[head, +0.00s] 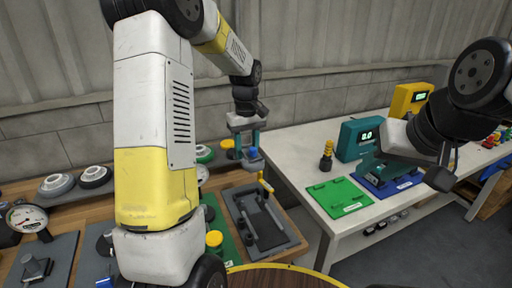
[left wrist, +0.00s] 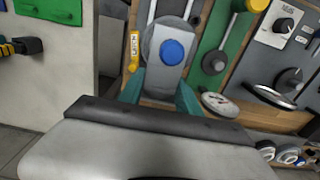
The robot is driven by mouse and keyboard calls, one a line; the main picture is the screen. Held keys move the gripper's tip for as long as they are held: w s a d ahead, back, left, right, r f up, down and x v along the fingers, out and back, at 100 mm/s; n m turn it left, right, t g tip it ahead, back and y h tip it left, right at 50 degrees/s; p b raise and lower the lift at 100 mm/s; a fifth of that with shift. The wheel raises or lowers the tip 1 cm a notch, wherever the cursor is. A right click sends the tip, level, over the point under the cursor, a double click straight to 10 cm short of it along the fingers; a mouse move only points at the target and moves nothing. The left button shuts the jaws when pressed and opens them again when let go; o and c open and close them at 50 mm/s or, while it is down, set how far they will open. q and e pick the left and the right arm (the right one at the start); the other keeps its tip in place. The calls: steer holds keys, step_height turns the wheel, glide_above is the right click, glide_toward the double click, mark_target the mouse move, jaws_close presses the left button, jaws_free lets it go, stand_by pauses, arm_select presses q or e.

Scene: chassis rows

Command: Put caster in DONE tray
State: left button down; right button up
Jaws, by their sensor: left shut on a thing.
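My left gripper (head: 250,148) hangs over the gap between the wooden bench and the white table, shut on a small grey part with a blue round cap, which I take for the caster (head: 253,155). In the left wrist view the caster (left wrist: 172,52) sits between the teal fingers of the left gripper (left wrist: 160,92). A green tray (head: 338,196) and a blue tray (head: 388,180) lie on the white table. Their labels are too small to read, so I cannot tell which is DONE. My right arm reaches in at the right; its gripper's fingers are not clear.
A teal box with a display (head: 360,138) and a yellow one (head: 408,98) stand on the white table (head: 300,150). A yellow-topped black post (head: 326,155) stands behind the green tray. A grey tray (head: 262,222) and several wheels and fixtures crowd the wooden bench.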

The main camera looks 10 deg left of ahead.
mark_target(247, 148)
arm_select(q)
steer(key=shift+r, duration=0.1)
steer(key=shift+r, duration=2.2)
steer(key=shift+s, duration=0.1)
